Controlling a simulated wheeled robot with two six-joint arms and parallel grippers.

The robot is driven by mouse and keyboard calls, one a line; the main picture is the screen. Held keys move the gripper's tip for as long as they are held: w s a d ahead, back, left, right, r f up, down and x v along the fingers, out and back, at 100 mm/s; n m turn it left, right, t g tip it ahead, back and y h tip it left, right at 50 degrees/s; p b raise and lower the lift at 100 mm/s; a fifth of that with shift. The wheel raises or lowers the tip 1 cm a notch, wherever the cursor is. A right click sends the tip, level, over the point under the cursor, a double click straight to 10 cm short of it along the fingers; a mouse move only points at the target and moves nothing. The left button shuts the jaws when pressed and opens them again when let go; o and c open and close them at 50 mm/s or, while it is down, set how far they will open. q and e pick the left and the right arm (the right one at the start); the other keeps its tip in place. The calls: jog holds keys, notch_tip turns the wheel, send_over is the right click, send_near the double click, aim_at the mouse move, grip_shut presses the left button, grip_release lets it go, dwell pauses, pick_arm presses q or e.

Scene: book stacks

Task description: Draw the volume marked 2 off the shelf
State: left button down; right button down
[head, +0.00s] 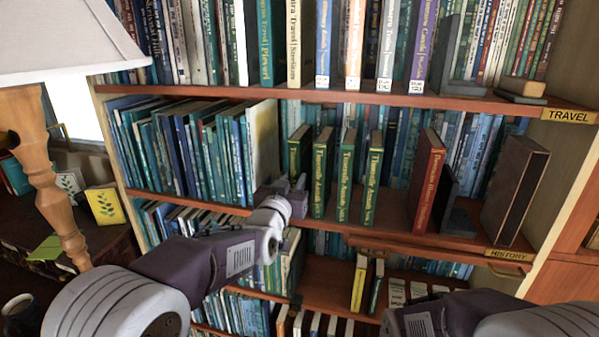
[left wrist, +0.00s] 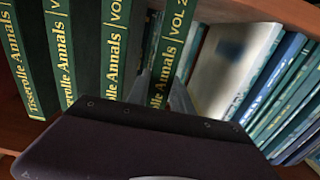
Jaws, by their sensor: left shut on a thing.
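Several dark green volumes with yellow lettering, Tisserolle Annals, stand upright on the middle shelf (head: 390,236) in the head view. The volume marked 2 (head: 299,150) is the leftmost of them; its "VOL 2" lettering reads in the left wrist view (left wrist: 172,62). My left gripper (head: 297,184) is at the lower part of its spine, shut on it. The gripper body hides the bottom of the book in the left wrist view. The neighbouring green volume (head: 322,172) stands close to its right in the head view. My right gripper is out of view; only part of that arm shows.
A pale book (head: 264,145) and a row of blue books stand left of the volumes. A red book (head: 427,180), a dark bookend and a brown slipcase (head: 513,190) stand to the right. The shelf above (head: 350,97) limits height. A lamp (head: 40,170) stands at left.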

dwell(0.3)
pick_arm(q)
jog(key=shift+r+p, duration=0.3)
jog(key=shift+r, duration=0.35)
jog(key=shift+s+f, duration=0.1)
jog(key=shift+s, duration=0.05)
jog(key=v, duration=1.7)
jog(key=shift+s+a, duration=0.15)
jog(key=shift+s, duration=0.15)
